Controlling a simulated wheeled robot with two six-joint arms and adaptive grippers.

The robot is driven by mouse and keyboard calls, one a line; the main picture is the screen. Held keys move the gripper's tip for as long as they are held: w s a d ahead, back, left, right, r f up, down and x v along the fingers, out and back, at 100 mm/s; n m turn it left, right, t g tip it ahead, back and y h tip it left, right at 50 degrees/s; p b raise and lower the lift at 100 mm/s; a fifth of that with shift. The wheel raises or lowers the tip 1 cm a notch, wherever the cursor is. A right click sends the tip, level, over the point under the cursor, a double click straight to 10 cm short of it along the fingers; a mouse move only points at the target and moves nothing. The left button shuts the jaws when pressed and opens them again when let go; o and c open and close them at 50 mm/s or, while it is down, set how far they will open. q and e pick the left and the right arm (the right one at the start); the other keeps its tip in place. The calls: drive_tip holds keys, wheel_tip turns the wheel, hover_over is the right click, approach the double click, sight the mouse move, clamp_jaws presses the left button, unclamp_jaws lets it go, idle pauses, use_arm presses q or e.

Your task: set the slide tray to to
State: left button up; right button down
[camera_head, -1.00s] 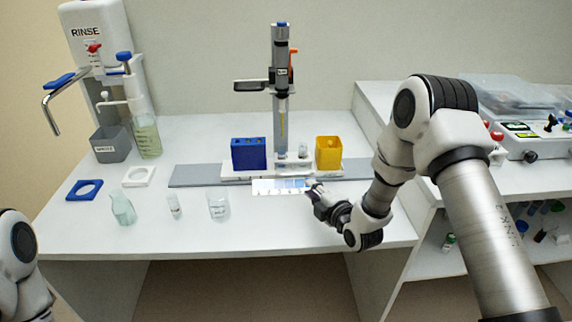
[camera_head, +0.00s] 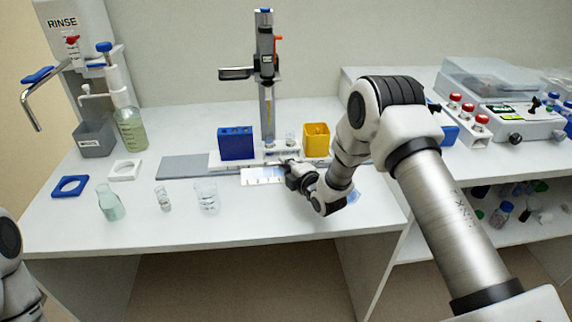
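The white slide tray (camera_head: 216,161) lies across a flat grey rail (camera_head: 185,167) below the upright column (camera_head: 266,100). It carries a blue box (camera_head: 236,143) at its left and a yellow box (camera_head: 316,140) at its right. A white strip with small marks (camera_head: 260,176) lies along its front. My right gripper (camera_head: 287,167) is at the tray's front edge, right of the strip's visible part. Its fingers are small and dark, and I cannot tell whether they are open or touch the tray. The rail's right part is mostly hidden by my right arm. My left gripper is out of view.
A rinse station and a green-tinted bottle (camera_head: 131,130) stand at the back left. The middle front of the table is clear.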

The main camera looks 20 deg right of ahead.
drive_tip(key=a, duration=0.2)
drive_tip(key=w+a+b, duration=0.1)
drive_tip(key=a, duration=0.1)
drive_tip(key=w+a, duration=0.1)
drive_tip(key=a, duration=0.1)
drive_tip(key=shift+a+b, duration=0.25)
drive_tip(key=shift+b, duration=0.05)
drive_tip(key=shift+d, duration=0.15)
drive_tip(key=c, duration=1.5)
unclamp_jaws()
drive_tip(key=v, duration=1.2)
drive_tip(key=shift+f, duration=0.1)
